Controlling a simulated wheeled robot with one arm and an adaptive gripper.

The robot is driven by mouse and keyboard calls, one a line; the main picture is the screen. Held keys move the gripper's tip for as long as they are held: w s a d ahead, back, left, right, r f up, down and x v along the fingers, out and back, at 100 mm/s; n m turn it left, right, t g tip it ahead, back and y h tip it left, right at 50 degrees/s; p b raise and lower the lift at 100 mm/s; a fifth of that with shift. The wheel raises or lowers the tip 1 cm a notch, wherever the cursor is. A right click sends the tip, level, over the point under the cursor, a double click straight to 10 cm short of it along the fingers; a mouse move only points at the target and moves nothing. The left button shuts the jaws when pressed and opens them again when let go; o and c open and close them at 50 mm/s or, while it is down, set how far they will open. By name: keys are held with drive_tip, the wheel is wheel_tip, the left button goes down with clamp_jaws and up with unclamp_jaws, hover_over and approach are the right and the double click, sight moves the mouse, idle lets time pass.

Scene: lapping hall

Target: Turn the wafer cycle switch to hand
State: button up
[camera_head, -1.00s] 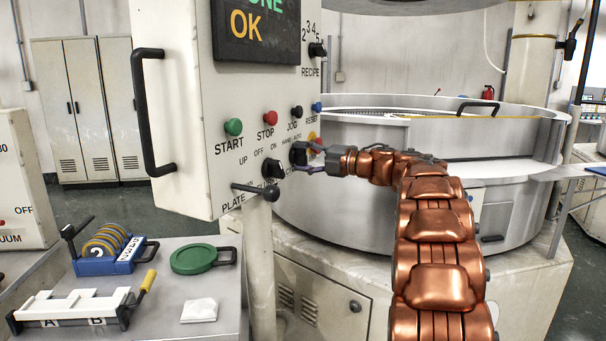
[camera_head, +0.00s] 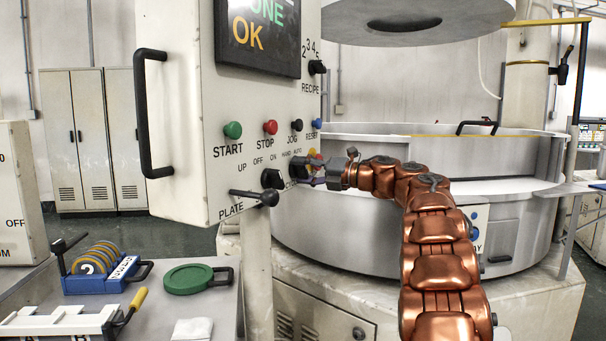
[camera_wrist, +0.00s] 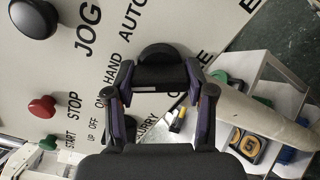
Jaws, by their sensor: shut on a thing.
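The cycle switch (camera_head: 298,166) is a black knob at the lower right of the white control panel, below the HAND and AUTO marks. My gripper (camera_head: 316,179) reaches it from the right. In the wrist view, my two dark jaws with purple sides (camera_wrist: 162,83) are shut on the knob's grip, and the knob's round rear edge (camera_wrist: 158,52) shows behind them. HAND and AUTO are printed to the left of it there. The jaws hide much of the knob, so I cannot tell which mark it points to.
The slurry knob (camera_head: 271,178) and the plate lever (camera_head: 255,196) are close by, left of my gripper. START (camera_head: 233,130), STOP (camera_head: 270,127) and JOG (camera_head: 296,125) buttons sit above. A round lapping machine (camera_head: 375,215) stands behind my arm.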

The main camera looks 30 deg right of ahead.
drive_tip(key=o, duration=1.2)
drive_tip(key=shift+c, duration=0.2)
drive_tip(key=shift+s+d, duration=0.1)
drive_tip(key=v, duration=1.1)
drive_tip(key=shift+s+d, duration=0.2)
drive_tip(key=shift+s, duration=0.15)
